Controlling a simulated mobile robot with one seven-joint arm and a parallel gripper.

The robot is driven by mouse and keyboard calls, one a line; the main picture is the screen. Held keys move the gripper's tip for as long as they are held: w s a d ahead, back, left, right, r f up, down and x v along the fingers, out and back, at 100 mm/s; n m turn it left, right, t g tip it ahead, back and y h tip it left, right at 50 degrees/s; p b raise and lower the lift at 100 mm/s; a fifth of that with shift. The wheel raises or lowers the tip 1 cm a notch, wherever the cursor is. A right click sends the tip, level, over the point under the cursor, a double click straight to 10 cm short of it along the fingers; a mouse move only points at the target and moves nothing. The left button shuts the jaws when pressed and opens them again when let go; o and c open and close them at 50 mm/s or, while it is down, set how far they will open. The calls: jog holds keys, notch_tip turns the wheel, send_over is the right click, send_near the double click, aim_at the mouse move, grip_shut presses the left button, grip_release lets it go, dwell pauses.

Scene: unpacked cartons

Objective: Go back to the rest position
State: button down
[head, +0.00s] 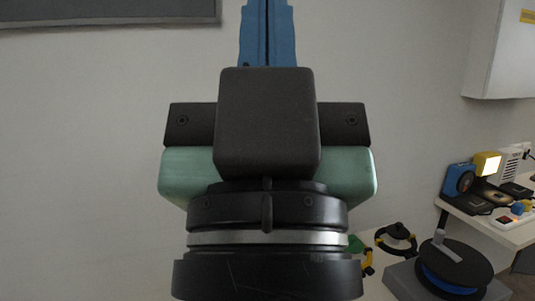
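My gripper (267,25) fills the middle of the head view, seen from behind and pointing up in the picture. Its two blue fingers lie side by side with only a thin dark line between them, so it looks shut. The fingertips run up to the top edge of the frame, and nothing shows held between the fingers. The dark camera-like block, green housing and black wrist rings below are mine. They hide what lies behind them.
A plain wall (90,120) stands behind, with a dark panel (110,12) at upper left. At lower right are a black and blue spool (455,268), a black ring-shaped item (396,238) and a shelf (510,230) with several devices. A white cabinet (500,50) hangs at upper right.

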notch_tip(320, 180, up, 19)
jog(key=p, duration=1.6)
jog(key=shift+f, duration=0.1)
